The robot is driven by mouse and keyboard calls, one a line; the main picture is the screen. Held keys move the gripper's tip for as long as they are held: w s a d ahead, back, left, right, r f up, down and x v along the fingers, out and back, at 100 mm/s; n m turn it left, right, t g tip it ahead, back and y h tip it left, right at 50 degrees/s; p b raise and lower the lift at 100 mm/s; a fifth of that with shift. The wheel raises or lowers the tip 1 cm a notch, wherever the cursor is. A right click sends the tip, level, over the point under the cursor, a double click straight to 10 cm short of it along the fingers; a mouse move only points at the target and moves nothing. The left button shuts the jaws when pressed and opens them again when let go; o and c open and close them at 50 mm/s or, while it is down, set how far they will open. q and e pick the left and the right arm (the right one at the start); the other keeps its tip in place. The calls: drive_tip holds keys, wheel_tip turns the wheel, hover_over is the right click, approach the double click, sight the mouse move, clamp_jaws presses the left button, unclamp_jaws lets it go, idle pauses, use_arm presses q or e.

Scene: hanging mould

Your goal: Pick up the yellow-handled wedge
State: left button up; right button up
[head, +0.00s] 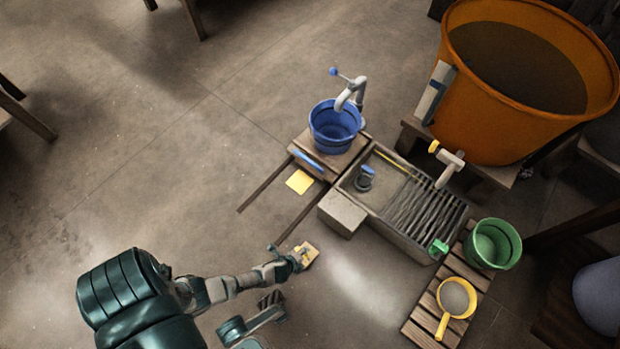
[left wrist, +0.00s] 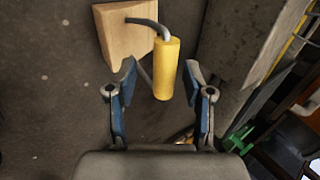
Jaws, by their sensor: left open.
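The wedge is a pale wooden block (left wrist: 120,38) with a yellow cylindrical handle (left wrist: 167,70) joined to it by a bent grey rod. It lies on the floor. My left gripper (left wrist: 160,83) is open, with its blue-padded fingers on either side of the lower end of the handle. The handle appears between the fingertips, with a gap visible on both sides; whether it is at the same depth is hard to tell. In the head view the wedge (head: 308,253) is small and partly covered by my left gripper (head: 296,259).
A stone washing trough (head: 407,240) stands right of the wedge, with a stone block (head: 342,214) at its near side. A blue bucket (head: 334,128), green bucket (head: 494,244) and large orange tub (head: 455,130) stand beyond. Floor left of the wedge is clear.

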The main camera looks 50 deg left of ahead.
use_arm(q)
drive_tip(key=shift+w+f, duration=0.2)
drive_tip(key=shift+f, duration=0.35)
drive_tip(key=shift+w+a+r, duration=0.1)
drive_tip(key=shift+w+r, duration=0.15)
drive_tip(key=shift+w, duration=0.05)
clamp_jaws()
